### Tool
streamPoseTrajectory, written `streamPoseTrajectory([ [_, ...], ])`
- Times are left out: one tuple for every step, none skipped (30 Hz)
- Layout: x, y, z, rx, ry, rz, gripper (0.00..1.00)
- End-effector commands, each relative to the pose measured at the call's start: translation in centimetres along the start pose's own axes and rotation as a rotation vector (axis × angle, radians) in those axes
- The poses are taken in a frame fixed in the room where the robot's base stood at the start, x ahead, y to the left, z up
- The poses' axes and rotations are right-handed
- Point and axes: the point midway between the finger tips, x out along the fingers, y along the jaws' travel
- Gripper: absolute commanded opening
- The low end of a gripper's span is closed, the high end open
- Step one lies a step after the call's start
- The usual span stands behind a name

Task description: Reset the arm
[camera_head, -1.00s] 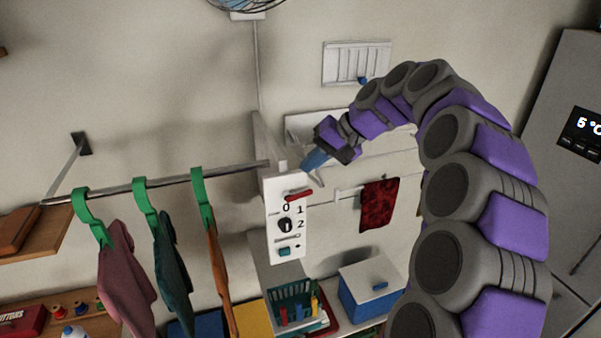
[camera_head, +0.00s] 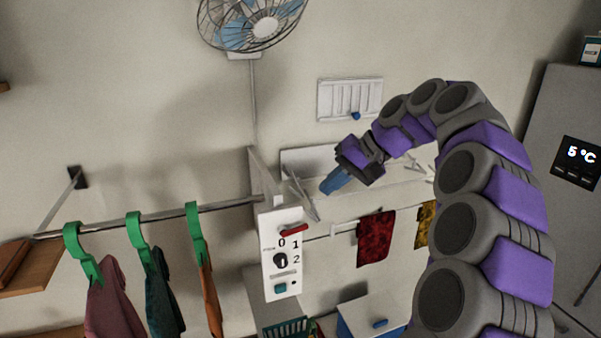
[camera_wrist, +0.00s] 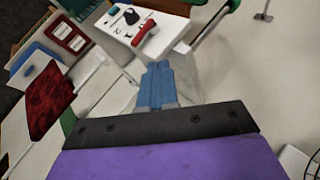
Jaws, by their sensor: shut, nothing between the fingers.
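My gripper (camera_head: 334,182) has blue fingers. It is shut and empty, in the air to the upper right of the white control panel in the head view. My purple and grey arm curves up from the lower right and bends over to it. In the wrist view the shut blue fingers (camera_wrist: 156,85) point toward the control panel (camera_wrist: 140,25) and are apart from it. The panel (camera_head: 282,262) has a red lever (camera_head: 294,233), a dark knob (camera_head: 281,260) marked 0, 1 and 2, and a teal button (camera_head: 282,287).
A metal rod (camera_head: 165,213) with green hangers and clothes (camera_head: 112,295) is at left. A wire-guarded fan (camera_head: 262,28) is on the wall above. A red cloth (camera_head: 376,238) hangs behind the panel. A grey cabinet (camera_head: 570,110) showing 5 °C stands at right.

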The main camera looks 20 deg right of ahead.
Motion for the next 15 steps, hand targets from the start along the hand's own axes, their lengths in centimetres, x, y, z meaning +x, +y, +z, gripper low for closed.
streamPoseTrajectory([
  [0.0, 0.0, 0.0, 0.000, 0.000, 0.000, 0.00],
  [0.0, 0.0, 0.0, 0.000, 0.000, 0.000, 0.00],
  [0.1, 0.0, 0.1, -0.001, -0.001, 0.001, 0.00],
  [0.2, 0.0, 0.2, -0.002, -0.004, 0.002, 0.00],
  [0.5, -0.1, 0.5, -0.005, -0.009, 0.004, 0.00],
  [1.1, -0.2, 1.0, -0.010, -0.019, 0.008, 0.00],
  [1.6, -0.3, 1.5, -0.016, -0.028, 0.012, 0.00],
  [2.3, -0.4, 2.2, -0.024, -0.039, 0.018, 0.00],
  [3.3, -0.6, 3.4, -0.035, -0.057, 0.029, 0.00],
  [4.2, -0.8, 4.4, -0.045, -0.072, 0.038, 0.00],
  [5.0, -0.8, 5.4, -0.056, -0.086, 0.050, 0.00],
  [6.5, -0.8, 7.1, -0.069, -0.113, 0.068, 0.00],
  [7.4, -0.9, 8.4, -0.082, -0.130, 0.083, 0.00],
  [8.4, -0.9, 9.8, -0.094, -0.147, 0.100, 0.00],
  [9.7, -0.6, 11.4, -0.107, -0.169, 0.123, 0.00],
])
